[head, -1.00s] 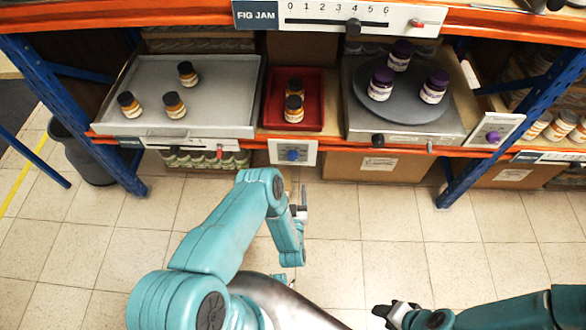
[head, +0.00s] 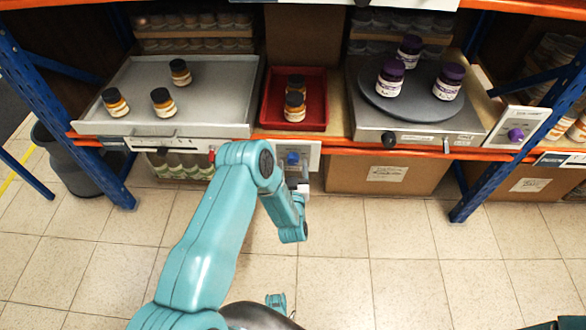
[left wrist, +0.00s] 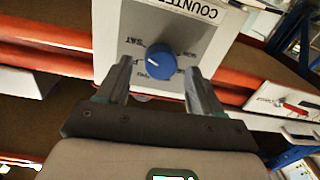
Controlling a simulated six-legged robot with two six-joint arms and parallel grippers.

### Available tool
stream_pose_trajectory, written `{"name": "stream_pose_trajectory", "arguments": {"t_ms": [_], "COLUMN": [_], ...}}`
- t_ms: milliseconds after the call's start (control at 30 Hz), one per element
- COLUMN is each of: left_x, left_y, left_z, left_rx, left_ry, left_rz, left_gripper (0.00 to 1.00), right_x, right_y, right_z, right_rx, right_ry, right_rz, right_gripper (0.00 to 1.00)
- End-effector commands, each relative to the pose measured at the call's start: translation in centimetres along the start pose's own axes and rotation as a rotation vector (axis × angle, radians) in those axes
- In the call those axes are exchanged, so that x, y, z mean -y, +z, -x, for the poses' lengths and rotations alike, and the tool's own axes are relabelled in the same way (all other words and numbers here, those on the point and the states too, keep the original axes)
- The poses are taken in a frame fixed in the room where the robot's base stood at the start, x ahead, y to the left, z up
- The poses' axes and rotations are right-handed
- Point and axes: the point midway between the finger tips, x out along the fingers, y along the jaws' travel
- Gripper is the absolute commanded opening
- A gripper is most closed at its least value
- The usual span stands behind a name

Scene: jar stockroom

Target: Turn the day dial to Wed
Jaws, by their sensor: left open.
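The day dial is a blue round knob (head: 293,158) on a white plate (head: 314,150) on the shelf's front edge, below the red tray. In the left wrist view the knob (left wrist: 160,62) shows close, with day labels around it; "SAT" is readable at its upper left. A pale mark shows on the knob's left part, but which day it points to I cannot tell for sure. My left gripper (left wrist: 156,80) is open, its fingers on either side of the knob and apart from it. In the head view the left gripper (head: 304,180) is just below the plate, partly hidden by my arm.
A red tray (head: 264,113) with two amber jars stands above the dial. A grey tray (head: 215,117) is to the left, and a turntable (head: 420,108) with purple-lidded jars to the right. Another plate with a purple knob (head: 516,135) is at far right. The floor in front is clear.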

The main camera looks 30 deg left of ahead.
Motion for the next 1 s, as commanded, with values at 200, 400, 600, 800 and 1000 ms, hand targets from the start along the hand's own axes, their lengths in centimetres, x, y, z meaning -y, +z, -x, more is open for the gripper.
{"name": "stream_pose_trajectory", "arguments": {"t_ms": [200, 400, 600, 800, 1000], "left_x": [0.04, 0.02, 0.02, 0.03, 0.05], "left_y": [-0.05, -0.05, -0.03, 0.0, 0.06], "left_z": [-1.22, -1.23, -1.2, -1.19, -1.19], "left_rx": [-0.001, 0.0, 0.0, 0.0, 0.004], "left_ry": [-0.001, 0.0, 0.0, 0.0, -0.001], "left_rz": [-0.001, -0.001, -0.001, 0.007, 0.066], "left_gripper": [0.66, 0.66, 0.1, 0.1, 0.1], "right_x": [-0.1, -0.09, -0.1, -0.11, -0.18], "right_y": [0.0, 0.0, 0.01, 0.0, 0.0], "right_z": [-0.29, -0.27, -0.27, -0.31, -0.49], "right_rx": [0.0, 0.0, 0.0, 0.0, 0.0], "right_ry": [0.0, 0.0, 0.0, 0.0, 0.0], "right_rz": [0.0, 0.0, 0.0, 0.0, 0.0], "right_gripper": [0.43, 0.43, 0.43, 0.43, 0.43]}}
